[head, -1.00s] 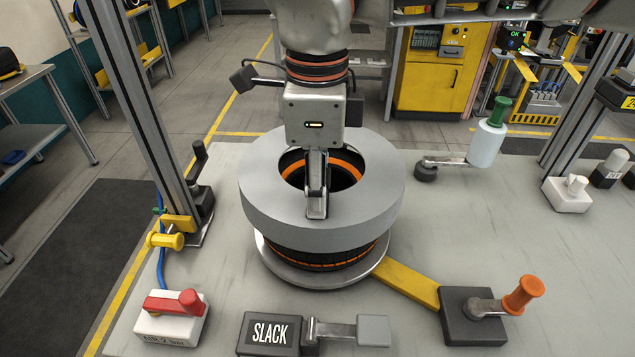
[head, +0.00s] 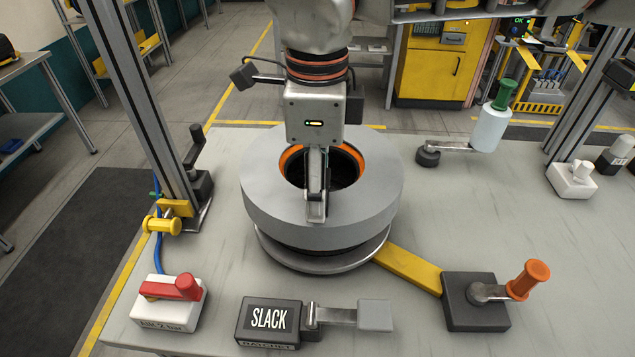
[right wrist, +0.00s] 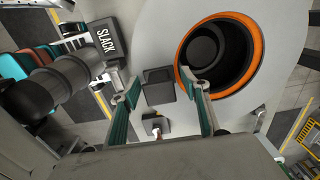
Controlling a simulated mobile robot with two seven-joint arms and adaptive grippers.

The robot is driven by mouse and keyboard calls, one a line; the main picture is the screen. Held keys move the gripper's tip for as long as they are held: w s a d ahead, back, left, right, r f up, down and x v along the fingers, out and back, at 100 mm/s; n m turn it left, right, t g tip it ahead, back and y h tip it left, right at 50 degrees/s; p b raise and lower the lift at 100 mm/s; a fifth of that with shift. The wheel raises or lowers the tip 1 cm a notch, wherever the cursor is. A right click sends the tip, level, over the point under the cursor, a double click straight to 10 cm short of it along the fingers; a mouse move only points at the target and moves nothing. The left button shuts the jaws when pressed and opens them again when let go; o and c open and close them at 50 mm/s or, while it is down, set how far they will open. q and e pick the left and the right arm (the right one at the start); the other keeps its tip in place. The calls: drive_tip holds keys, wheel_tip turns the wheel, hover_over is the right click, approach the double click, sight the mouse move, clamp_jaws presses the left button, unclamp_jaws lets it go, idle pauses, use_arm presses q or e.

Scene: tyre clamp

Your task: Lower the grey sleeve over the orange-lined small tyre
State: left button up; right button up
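The grey sleeve (head: 265,200) is a thick level ring around the small tyre. The tyre's orange lining (head: 289,160) shows inside the sleeve's opening, and a thin dark strip of tyre shows beneath the sleeve, above the round plate (head: 310,267). My right gripper (head: 316,213) comes down from above at the sleeve's near rim and holds it. In the right wrist view, its fingers (right wrist: 165,95) stand apart at the rim of the sleeve (right wrist: 160,28), beside the orange lining (right wrist: 258,55). The exact finger contact is hard to see. My left gripper does not show.
A SLACK ratchet box (head: 268,318) with a lever stands in front. An orange-handled crank (head: 475,305) is at front right, a red-levered air box (head: 170,305) at front left. A post (head: 140,100) rises at left. A green-topped bottle (head: 490,125) stands at right.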

wheel_tip(320, 180, up, 12)
idle(0.6)
drive_tip(key=shift+s, duration=0.1)
